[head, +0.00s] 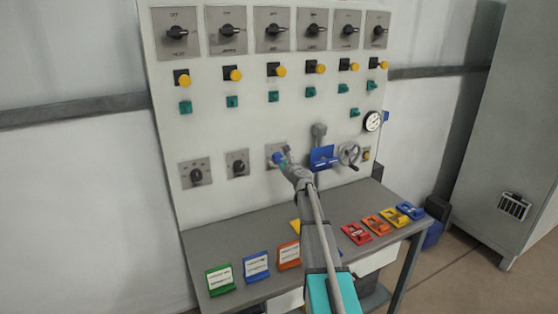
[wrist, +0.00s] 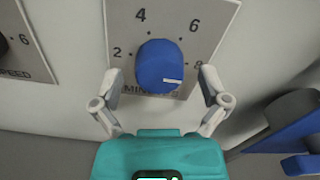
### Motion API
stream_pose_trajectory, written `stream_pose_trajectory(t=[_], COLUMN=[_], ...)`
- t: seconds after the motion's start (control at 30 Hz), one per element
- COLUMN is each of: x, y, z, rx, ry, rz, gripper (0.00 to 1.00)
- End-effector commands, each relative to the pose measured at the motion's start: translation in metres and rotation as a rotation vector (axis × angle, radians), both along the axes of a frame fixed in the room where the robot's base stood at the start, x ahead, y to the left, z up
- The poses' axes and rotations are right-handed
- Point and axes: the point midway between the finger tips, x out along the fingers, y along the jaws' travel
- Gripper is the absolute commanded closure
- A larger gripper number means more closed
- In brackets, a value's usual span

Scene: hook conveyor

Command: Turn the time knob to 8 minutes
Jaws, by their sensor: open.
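The time knob (wrist: 158,62) is a blue round knob on a grey plate (wrist: 215,22) marked 2, 4, 6, 8 and MINUTES. A short white mark on its face lies at the lower right, on the side of the 8; I cannot tell exactly which value it indicates. My gripper (wrist: 160,85) is open, with one finger on each side of the knob. Gaps show between the fingers and the knob. In the head view the blue knob (head: 277,158) is partly hidden by my gripper (head: 284,160).
A SPEED knob plate (wrist: 25,45) is at the left. A blue bracket (head: 322,156) and a handwheel (head: 349,153) are close on the right. Switches and buttons fill the panel above. Coloured holders (head: 256,266) stand on the table below.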

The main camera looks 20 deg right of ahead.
Motion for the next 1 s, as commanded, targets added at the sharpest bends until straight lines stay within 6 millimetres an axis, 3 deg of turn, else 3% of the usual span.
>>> stream_pose_trajectory(t=[0.6, 0.8, 1.0], x=[-0.09, -0.108, -0.112], y=[-0.002, -0.003, -0.003], z=[0.0, 0.0, 0.0], rx=[0.001, 0.001, 0.001], ry=[0.001, 0.0, 0.0], rz=[-0.001, 0.0, 0.0], gripper=[0.05, 0.05, 0.05])
